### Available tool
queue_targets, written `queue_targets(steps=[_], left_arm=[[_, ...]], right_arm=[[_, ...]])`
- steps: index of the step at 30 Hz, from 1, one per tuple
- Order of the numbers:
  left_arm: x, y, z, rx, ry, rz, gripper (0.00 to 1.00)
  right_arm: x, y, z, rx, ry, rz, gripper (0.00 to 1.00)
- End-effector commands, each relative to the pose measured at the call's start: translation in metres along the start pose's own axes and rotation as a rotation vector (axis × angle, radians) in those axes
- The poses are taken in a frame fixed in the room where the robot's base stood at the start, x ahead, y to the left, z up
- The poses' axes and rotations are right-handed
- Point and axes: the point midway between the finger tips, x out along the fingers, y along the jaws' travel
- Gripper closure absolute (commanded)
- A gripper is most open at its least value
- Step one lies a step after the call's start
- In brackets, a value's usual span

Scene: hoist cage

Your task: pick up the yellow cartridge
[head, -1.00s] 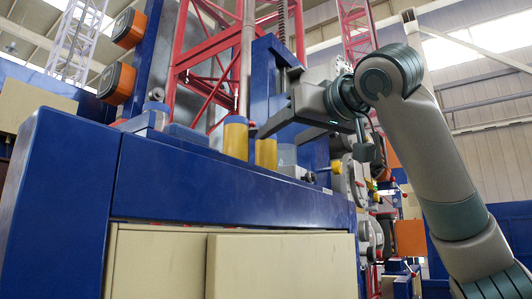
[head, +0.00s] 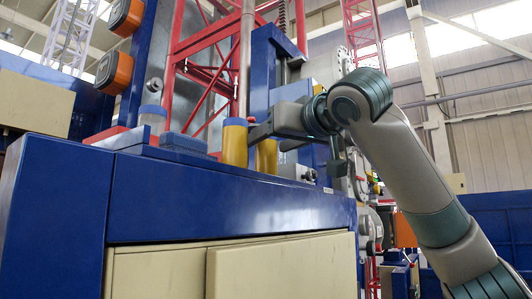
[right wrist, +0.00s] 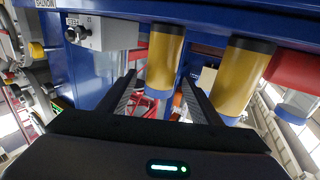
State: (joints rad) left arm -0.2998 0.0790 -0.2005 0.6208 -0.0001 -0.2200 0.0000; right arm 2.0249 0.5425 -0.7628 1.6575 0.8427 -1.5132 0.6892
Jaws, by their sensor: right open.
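Two yellow cartridges with a pale blue cap and a dark base stand upright on the blue cabinet's top. The left one (head: 235,143) is in clear view. The right one (head: 267,157) is partly covered by my right gripper (head: 266,141). The right wrist view is upside down. There the right cartridge (right wrist: 165,55) shows between my open right fingers (right wrist: 159,77), and the left cartridge (right wrist: 243,75) is outside them. I see no grip on either one. My left gripper is out of view.
The blue cabinet (head: 200,205) fills the front. A pale jar (head: 153,118) and a blue block (head: 184,143) stand left of the cartridges. A grey switch box (right wrist: 105,33) is beside the right cartridge. A red lattice mast (head: 205,60) rises behind.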

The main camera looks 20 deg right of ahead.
Motion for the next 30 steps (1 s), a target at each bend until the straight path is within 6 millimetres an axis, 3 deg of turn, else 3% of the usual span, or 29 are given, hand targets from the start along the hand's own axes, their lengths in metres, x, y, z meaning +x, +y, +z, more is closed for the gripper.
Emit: queue_targets(steps=[12,13,19,30], left_arm=[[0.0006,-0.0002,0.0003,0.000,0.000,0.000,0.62],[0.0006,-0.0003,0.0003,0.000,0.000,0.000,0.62],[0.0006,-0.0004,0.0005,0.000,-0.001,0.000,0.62],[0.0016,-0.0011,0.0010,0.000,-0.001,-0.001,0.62]], right_arm=[[-0.0001,0.0002,0.0003,0.000,0.000,0.000,0.42],[-0.0001,0.0002,0.0004,0.000,0.000,0.000,0.44],[-0.0001,0.0002,0.0003,0.000,0.000,0.000,0.90],[-0.0004,0.0001,-0.0019,0.000,0.002,0.000,0.90]])
